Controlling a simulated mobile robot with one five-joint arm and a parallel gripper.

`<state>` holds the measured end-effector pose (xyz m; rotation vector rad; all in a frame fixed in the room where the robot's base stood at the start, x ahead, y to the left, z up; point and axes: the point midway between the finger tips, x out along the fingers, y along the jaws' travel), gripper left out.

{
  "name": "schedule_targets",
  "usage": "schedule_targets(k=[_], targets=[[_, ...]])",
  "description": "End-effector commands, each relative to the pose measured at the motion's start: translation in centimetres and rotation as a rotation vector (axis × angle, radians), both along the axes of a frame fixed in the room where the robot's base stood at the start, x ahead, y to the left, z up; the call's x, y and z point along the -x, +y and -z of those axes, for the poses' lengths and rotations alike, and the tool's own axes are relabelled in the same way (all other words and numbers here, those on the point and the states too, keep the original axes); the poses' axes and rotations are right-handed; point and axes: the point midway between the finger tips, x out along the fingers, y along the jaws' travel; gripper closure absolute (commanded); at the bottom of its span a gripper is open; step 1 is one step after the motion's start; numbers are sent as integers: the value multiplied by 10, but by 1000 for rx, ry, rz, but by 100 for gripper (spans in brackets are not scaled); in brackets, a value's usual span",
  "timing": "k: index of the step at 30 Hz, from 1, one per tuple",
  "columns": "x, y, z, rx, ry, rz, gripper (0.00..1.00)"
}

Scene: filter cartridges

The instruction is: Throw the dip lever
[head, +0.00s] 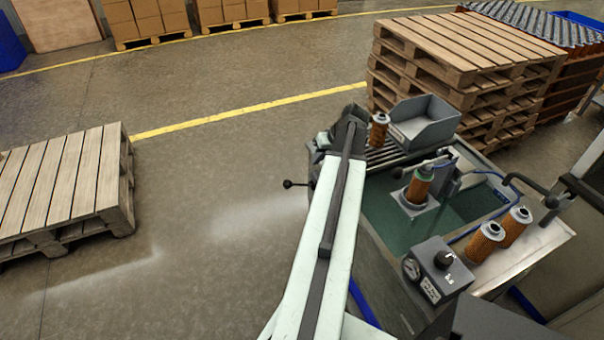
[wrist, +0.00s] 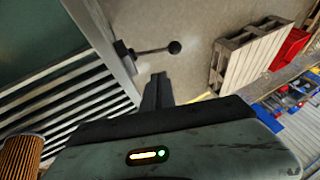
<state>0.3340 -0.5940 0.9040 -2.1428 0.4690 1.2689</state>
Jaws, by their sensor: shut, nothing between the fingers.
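The dip lever (head: 288,184) is a thin rod with a black ball knob, sticking out to the left from the side of the wash tank (head: 385,215). In the wrist view the lever (wrist: 152,51) runs right from a dark mount on the tank frame to its ball. My gripper (wrist: 158,78) is shut and empty, its fingertips just below the lever in that picture. I see a gap between fingers and rod; the depth is hard to judge. In the head view my arm covers the lever's mount, and the fingers are hidden.
An orange cartridge (head: 418,187) stands on a holder over the tank; another (head: 380,130) is by the grey bin (head: 425,122). Two more stand on the right bench. A control box (head: 438,268) is in front. Pallets (head: 60,190) lie left; the floor between is clear.

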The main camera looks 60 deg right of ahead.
Motion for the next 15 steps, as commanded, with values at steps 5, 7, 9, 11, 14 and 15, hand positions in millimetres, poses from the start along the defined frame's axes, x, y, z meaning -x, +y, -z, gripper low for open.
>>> schedule_targets(k=[5, 7, 9, 11, 14, 15], targets=[[-14, 0, 34, 0, 2, -2, 100], [-22, 0, 49, -1, 2, -2, 100], [-29, 0, 63, 0, 2, -4, 100], [-36, 0, 75, 0, 2, -4, 100], [-46, 0, 93, 0, 2, -2, 100], [-50, 0, 99, 0, 2, -2, 100]])
